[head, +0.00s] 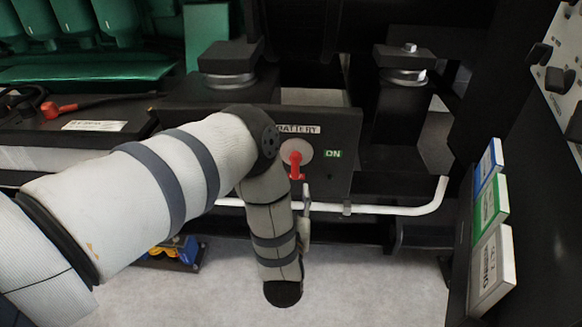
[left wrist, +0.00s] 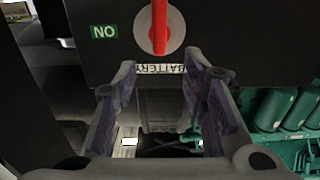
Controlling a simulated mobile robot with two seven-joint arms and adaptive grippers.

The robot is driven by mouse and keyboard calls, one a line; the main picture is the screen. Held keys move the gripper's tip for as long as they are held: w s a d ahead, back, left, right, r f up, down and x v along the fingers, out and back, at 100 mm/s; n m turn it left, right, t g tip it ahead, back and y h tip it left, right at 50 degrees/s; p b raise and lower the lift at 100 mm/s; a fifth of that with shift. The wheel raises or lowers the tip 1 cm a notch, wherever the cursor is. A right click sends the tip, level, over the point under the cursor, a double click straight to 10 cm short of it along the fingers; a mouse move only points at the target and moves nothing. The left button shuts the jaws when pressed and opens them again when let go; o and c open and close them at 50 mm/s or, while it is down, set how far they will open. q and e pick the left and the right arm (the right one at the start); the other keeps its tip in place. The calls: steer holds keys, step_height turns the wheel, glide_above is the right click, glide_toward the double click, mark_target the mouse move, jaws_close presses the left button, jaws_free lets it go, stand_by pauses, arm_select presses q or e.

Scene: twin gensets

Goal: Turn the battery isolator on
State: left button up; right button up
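The battery isolator has a red handle (head: 295,163) on a pale round plate, set in a dark panel under a "BATTERY" label (head: 299,129). The handle stands upright in the picture, not turned toward the green "ON" label (head: 333,154) at its right. The left wrist view is upside down and shows the red handle (left wrist: 161,28) at the top, with the "ON" label (left wrist: 104,31) beside it. My left gripper (left wrist: 160,70) is open and empty, its fingers apart, pointing toward the panel but apart from the handle. In the head view my forearm mostly hides it. My right gripper is not in view.
A white pipe (head: 400,209) runs across below the panel and bends up at right. Black mounts (head: 228,62) stand above. A battery with a red terminal cap (head: 50,110) lies at left. Coloured boxes (head: 492,262) line the right wall. The pale floor below is mostly clear.

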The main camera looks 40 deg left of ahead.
mark_target(295, 163)
arm_select(q)
steer(key=b+x, duration=0.1)
steer(key=x, duration=0.9)
steer(key=shift+w, duration=0.1)
jaws_close()
